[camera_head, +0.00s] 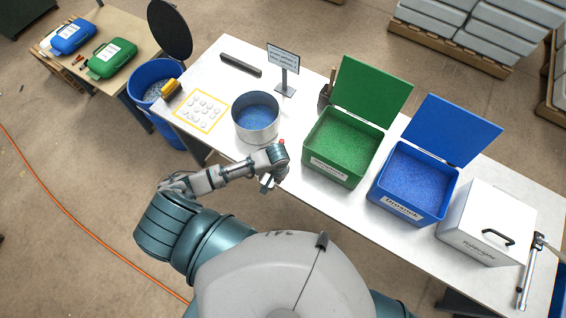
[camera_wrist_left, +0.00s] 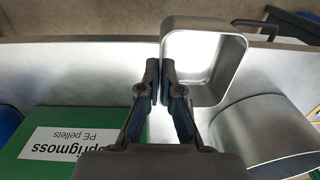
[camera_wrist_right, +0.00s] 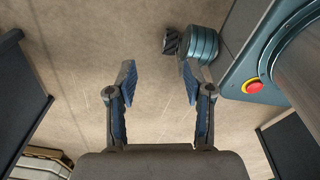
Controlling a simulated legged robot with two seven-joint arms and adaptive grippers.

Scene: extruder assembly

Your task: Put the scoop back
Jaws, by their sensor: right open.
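The scoop (camera_wrist_left: 238,85) is a square, open metal cup with a bright inside, and I see no pellets in it. My left gripper (camera_wrist_left: 163,75) is shut on the scoop at its left side in the left wrist view. In the head view my left gripper (camera_head: 268,183) is at the near table edge, between the metal pot and the green box. Only a small pale bit of the scoop shows there. My right gripper (camera_wrist_right: 158,82) is open and empty above the floor. A dark upright holder (camera_head: 325,97) stands left of the green box.
The round metal pot (camera_head: 256,138) holds blue pellets. The open green box (camera_head: 318,170) and the open blue box (camera_head: 385,200) hold pellets. A sign (camera_head: 284,60) stands behind the pot. A white lidded box (camera_head: 470,240) is at the right.

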